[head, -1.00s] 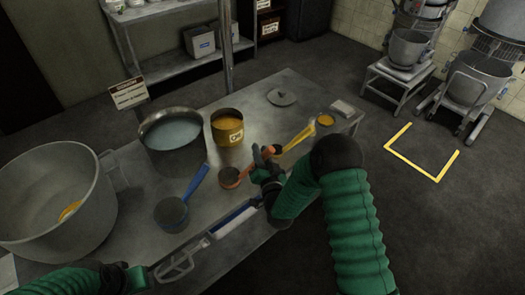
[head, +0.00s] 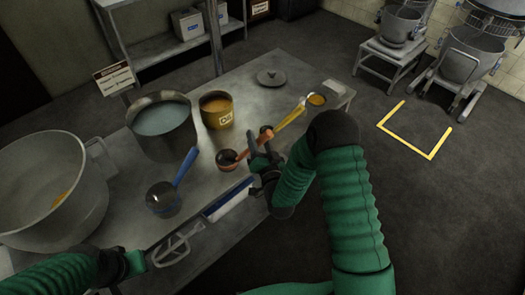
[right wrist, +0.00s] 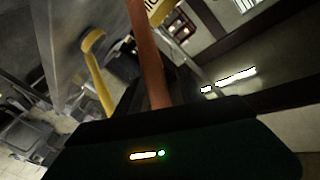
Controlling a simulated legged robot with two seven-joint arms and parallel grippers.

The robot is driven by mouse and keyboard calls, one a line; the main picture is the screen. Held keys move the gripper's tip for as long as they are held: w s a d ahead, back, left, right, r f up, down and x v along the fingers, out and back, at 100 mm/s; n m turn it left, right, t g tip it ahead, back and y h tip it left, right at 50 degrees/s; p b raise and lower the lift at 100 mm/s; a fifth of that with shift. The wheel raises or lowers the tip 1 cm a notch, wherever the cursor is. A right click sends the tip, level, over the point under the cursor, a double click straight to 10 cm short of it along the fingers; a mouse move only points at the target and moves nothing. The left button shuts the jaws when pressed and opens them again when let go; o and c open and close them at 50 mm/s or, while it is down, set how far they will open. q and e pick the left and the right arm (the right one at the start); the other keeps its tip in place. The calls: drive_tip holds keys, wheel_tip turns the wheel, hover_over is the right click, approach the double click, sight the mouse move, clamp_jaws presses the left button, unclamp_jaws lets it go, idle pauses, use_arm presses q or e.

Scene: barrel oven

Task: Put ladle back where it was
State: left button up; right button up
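An orange-handled ladle (head: 228,160) lies on the metal table, its bowl toward the left and its handle slanting up and right. In the right wrist view the orange handle (right wrist: 147,45) runs close in front of the gripper; contact cannot be told. A yellow-handled ladle (head: 290,119) lies farther right, and a blue-handled ladle (head: 185,167) lies nearer left. My left gripper (head: 135,263) is low at the left, near a whisk-like metal tool; its fingers are unclear.
A grey lid (head: 271,78) lies at the back. A white-and-blue tool (head: 230,200) is near the front edge.

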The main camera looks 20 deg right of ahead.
drive_tip(key=s+a+f+n+g+y+b, duration=0.1)
drive_tip(key=s+a+f+n+g+y, duration=0.1)
drive_tip(key=s+n+g, duration=0.6)
drive_tip(key=s+a+g, duration=0.1)
drive_tip(key=s+g, duration=0.6)
drive_tip(key=s, duration=1.1)
drive_tip(key=shift+s+a+f+y, duration=0.15)
drive_tip(key=shift+y, duration=0.15)
